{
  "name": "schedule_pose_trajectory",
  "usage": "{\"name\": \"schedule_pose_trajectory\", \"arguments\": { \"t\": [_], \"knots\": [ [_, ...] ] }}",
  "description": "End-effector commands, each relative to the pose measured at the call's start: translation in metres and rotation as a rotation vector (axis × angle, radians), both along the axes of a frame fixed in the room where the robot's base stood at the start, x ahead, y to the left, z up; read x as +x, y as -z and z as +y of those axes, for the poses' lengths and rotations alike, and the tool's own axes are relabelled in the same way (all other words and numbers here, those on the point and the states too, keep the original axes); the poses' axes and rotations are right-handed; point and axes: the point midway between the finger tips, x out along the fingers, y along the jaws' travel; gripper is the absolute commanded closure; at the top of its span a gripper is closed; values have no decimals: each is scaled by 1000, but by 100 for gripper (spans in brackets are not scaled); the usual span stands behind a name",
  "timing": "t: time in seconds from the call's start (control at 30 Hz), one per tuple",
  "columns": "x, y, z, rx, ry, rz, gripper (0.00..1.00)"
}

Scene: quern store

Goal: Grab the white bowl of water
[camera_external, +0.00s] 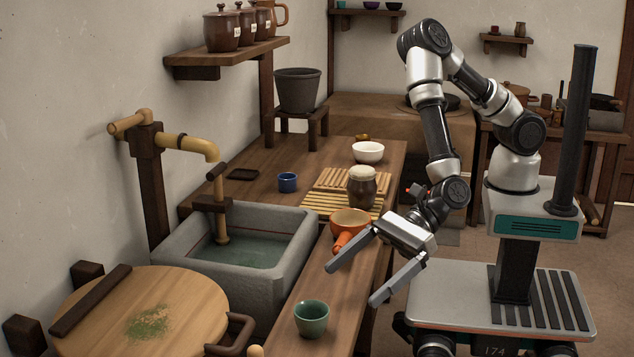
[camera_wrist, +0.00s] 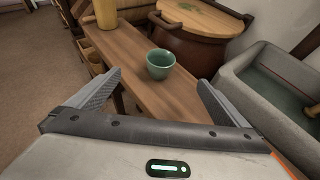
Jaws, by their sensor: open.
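The white bowl (camera_external: 368,152) stands upright on the far part of the wooden counter in the external view. Its contents are too small to make out, so I cannot tell whether it holds water. It is not seen in the wrist view. My gripper (camera_external: 352,282) is open and empty, at the near part of the counter, well short of the bowl. In the wrist view my gripper (camera_wrist: 156,90) has its two fingers spread wide, with a green cup (camera_wrist: 160,64) beyond them on the counter.
An orange pan (camera_external: 350,222) and a dark lidded jar (camera_external: 361,188) on a slatted mat (camera_external: 328,204) stand between my gripper and the bowl. A blue cup (camera_external: 287,182) is to the left. A stone sink (camera_external: 276,285) adjoins the counter. The green cup (camera_external: 311,318) stands nearest.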

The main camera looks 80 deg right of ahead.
Motion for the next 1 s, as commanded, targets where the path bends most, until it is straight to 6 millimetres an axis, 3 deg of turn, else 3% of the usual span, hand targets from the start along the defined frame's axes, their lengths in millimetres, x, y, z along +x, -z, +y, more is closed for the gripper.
{"name": "schedule_pose_trajectory", "arguments": {
  "t": [0.27, 0.6, 0.87, 1.0],
  "knots": [
    [1, -7, 0, 2, 1, -2, 0],
    [2, -110, 0, 3, 3, -8, 0],
    [1, -172, 0, 3, 1, -7, 0],
    [59, -179, -34, -124, -48, -102, 0]
  ]
}}
